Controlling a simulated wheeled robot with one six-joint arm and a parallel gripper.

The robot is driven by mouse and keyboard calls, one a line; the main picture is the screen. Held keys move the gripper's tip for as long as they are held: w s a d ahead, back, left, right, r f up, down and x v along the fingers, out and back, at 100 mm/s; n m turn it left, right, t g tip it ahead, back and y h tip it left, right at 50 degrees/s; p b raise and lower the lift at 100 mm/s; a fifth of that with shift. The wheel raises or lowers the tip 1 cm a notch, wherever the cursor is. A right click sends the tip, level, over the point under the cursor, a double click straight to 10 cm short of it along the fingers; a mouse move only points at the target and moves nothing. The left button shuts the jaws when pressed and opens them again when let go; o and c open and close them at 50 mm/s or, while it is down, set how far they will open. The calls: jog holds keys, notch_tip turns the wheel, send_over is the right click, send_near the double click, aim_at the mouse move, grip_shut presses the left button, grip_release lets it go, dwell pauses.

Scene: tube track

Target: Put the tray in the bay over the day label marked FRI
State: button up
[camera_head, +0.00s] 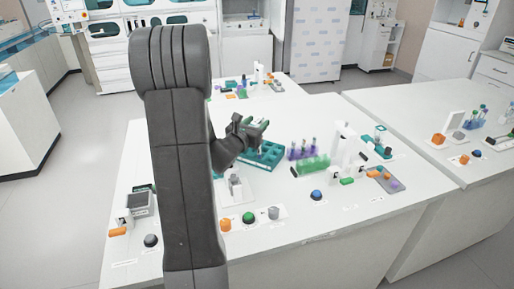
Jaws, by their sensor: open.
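My gripper (257,127) is open, above the table and close to the back left part of a teal box (264,157) with several compartments. I cannot tell from this view whether it touches the box or anything between its fingers. The teal box sits on the white table and is partly hidden by my gripper and arm. I cannot tell whether this box is the tray or holds the bays. Small white labels lie along the table's front, one at the left (124,264), but no day name, FRI included, is legible.
A purple rack with tubes (301,151) and a green rack (314,164) stand right of the teal box. White equipment (347,148) stands further right. A blue button (316,195) and coloured knobs line the front. My arm hides the table's left middle.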

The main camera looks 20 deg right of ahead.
jog(key=shift+w+d, duration=0.2)
jog(key=shift+d, duration=0.05)
grip_shut()
jog(key=shift+r, duration=0.1)
